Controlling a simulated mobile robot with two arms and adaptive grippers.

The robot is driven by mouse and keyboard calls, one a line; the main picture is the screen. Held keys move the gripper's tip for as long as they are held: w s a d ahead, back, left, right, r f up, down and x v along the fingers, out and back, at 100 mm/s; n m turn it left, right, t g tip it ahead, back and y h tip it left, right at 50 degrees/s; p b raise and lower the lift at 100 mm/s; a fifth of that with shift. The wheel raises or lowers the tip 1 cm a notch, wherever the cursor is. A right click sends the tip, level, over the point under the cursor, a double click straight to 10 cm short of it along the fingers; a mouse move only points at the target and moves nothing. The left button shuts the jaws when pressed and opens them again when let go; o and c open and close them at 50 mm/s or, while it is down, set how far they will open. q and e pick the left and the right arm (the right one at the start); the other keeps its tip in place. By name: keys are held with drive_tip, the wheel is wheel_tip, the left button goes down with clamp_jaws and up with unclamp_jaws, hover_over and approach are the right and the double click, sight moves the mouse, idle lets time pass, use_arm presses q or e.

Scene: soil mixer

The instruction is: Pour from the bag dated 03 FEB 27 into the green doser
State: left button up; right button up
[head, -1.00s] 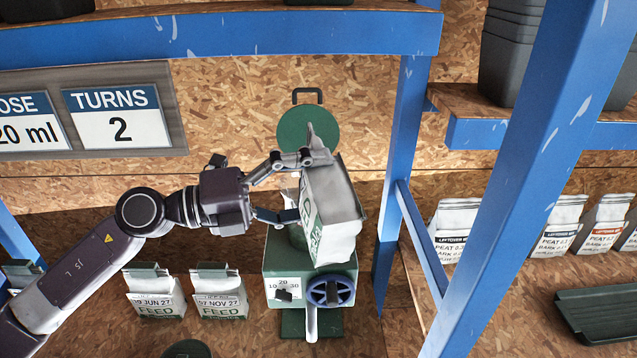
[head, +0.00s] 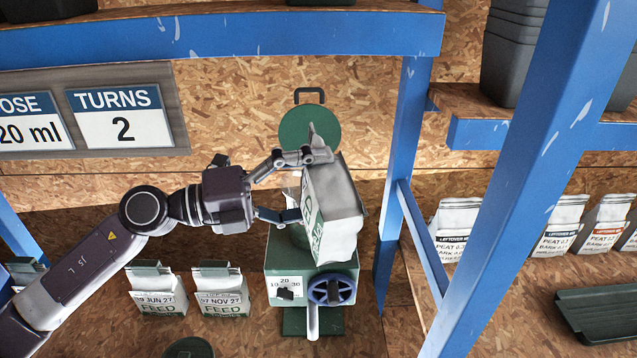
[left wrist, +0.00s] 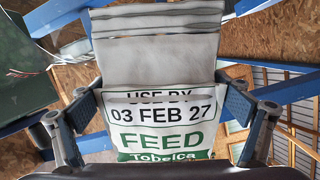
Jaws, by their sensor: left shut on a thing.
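My left gripper (head: 290,187) is shut on a white and green feed bag (head: 334,205). In the left wrist view the bag (left wrist: 160,110) sits between the two fingers and reads USE BY 03 FEB 27, FEED. In the head view the bag is held tilted over the green doser (head: 285,255), hiding part of its top. The doser's round green lid (head: 309,129) stands open behind it. A dial and a blue handwheel (head: 332,290) are on the doser's front. I cannot see whether anything flows from the bag. My right gripper is not in view.
Two other feed bags, dated 09 JUN 27 (head: 157,292) and 07 NOV 27 (head: 220,292), stand left of the doser. A blue post (head: 402,165) rises close to its right. Leftover bags (head: 455,225) and a dark green tray (head: 598,312) are farther right. A sign (head: 118,116) reads TURNS 2.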

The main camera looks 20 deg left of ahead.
use_arm(q)
drive_tip(key=shift+w+a+r+n+p, duration=0.1)
drive_tip(key=shift+r+n+p, duration=0.25)
drive_tip(key=shift+n+p, duration=0.25)
drive_tip(key=shift+w+r+p, duration=0.1)
drive_tip(key=shift+p, duration=0.25)
idle(0.5)
drive_tip(key=shift+w+a+r+n+p, duration=0.2)
drive_tip(key=shift+r+n+p, duration=0.3)
drive_tip(key=shift+p, duration=0.6)
idle(0.5)
drive_tip(key=shift+w+r+n+p, duration=0.25)
drive_tip(key=shift+n+p, duration=0.25)
drive_tip(key=shift+p, duration=0.45)
drive_tip(key=shift+a+r+n+p, duration=0.15)
drive_tip(key=shift+n+p, duration=0.15)
drive_tip(key=shift+p, duration=0.15)
drive_tip(key=shift+w+r, duration=0.1)
drive_tip(key=shift+w+a+r+n+p, duration=0.2)
drive_tip(key=shift+w+r+n+p, duration=0.35)
drive_tip(key=shift+p, duration=0.75)
